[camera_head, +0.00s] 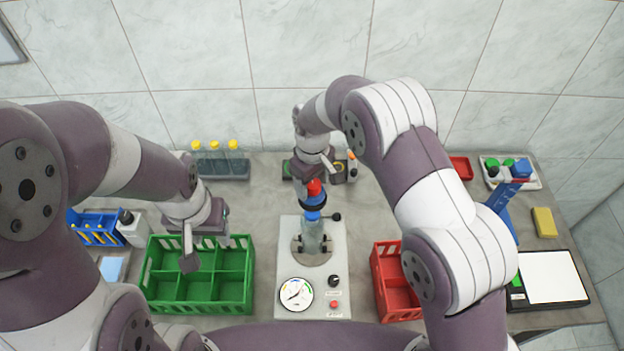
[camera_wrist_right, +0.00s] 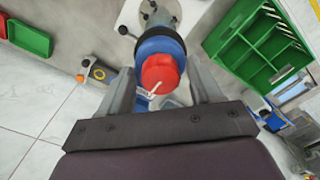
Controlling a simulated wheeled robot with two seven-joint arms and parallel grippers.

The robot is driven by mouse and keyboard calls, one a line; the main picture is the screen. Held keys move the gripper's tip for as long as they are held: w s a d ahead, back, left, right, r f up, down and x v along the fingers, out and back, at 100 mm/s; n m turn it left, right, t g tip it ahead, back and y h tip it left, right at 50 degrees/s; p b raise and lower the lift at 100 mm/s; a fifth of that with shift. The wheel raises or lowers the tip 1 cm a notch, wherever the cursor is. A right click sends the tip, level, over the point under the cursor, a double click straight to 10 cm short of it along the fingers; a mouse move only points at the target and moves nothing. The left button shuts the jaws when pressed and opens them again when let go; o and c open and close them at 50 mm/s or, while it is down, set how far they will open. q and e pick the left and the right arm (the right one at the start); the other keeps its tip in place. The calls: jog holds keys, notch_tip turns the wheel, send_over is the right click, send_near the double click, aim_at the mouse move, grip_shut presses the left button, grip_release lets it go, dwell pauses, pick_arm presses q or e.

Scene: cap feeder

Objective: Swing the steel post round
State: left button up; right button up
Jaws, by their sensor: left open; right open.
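The steel post (camera_head: 312,240) stands on a pale panel (camera_head: 288,250) at the middle of the table. On its top are a blue part (camera_head: 313,200) and a red cap (camera_head: 315,186). In the right wrist view the red cap (camera_wrist_right: 160,72) and blue part (camera_wrist_right: 160,46) show between the fingers of my right gripper (camera_wrist_right: 160,68), which is open. I cannot tell whether a finger touches them. My left gripper (camera_head: 207,250) is open and empty above the green crate (camera_head: 200,308).
The panel carries a round dial (camera_head: 296,294) and knobs. A red crate (camera_head: 384,290) stands right of it. A rack of yellow-capped bottles (camera_head: 220,168) stands at the back left, a blue bin (camera_head: 95,226) at the far left. A black-framed white pad (camera_head: 550,277) lies at the right.

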jog(key=shift+r, duration=0.1)
jog(key=c, duration=0.9)
jog(key=shift+o, duration=0.2)
jog(key=shift+w+d+n, duration=0.1)
jog(key=shift+d+n, duration=1.1)
jog(key=shift+n, duration=0.4)
jog(key=d+n, duration=0.1)
jog(key=w+d+n, duration=0.1)
jog(key=n, duration=0.1)
jog(key=shift+d, duration=0.1)
